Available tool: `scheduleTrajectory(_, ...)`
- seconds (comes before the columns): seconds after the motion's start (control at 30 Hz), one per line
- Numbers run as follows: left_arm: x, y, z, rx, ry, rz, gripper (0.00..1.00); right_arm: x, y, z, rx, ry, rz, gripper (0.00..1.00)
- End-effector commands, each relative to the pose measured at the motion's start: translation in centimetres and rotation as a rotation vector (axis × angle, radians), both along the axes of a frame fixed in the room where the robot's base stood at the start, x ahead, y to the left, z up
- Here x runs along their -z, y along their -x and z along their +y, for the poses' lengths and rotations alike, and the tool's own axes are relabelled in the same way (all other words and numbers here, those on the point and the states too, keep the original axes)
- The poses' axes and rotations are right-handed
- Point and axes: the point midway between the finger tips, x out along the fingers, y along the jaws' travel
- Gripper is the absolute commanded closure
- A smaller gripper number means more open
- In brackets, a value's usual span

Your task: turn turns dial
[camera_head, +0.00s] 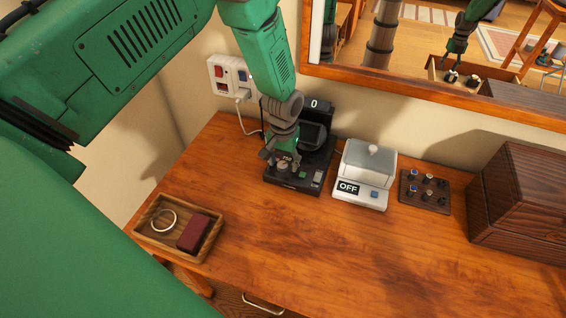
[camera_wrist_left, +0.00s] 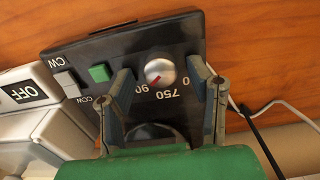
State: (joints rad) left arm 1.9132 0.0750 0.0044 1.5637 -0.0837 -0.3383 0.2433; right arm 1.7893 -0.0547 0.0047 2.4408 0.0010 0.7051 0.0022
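My left gripper (camera_head: 281,160) is over the front left of the device. In the left wrist view its two fingers (camera_wrist_left: 160,82) are apart, one on each side of the dial, with visible gaps to it. A green button (camera_wrist_left: 99,72) and a grey switch between CW and CCW sit beside the dial.
A silver box reading OFF (camera_head: 368,172) stands right of the device. Farther right are a small board with cufflink-like pieces (camera_head: 425,192) and a dark wooden box (camera_head: 520,200). A wooden tray (camera_head: 150,240) lies at left. The front middle is clear.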

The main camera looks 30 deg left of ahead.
Motion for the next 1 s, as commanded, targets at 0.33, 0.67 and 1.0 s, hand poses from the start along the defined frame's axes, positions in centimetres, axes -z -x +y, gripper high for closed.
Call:
scheduleTrajectory(0.33, -0.2, 0.2, 0.1, -0.002, -0.001, 0.005, 0.52, -0.1, 0.3, 0.0, 0.000, 0.000, -0.002, 0.60)
scheduleTrajectory(0.67, -6.0, 0.0, 0.1, -0.002, 0.000, 0.001, 0.52, -0.1, 0.3, 0.0, 0.000, 0.000, -0.003, 0.60)
scheduleTrajectory(1.0, -11.2, 0.0, 0.1, -0.001, -0.001, 0.005, 0.52, -0.1, 0.2, 0.0, 0.000, 0.000, -0.003, 0.60)
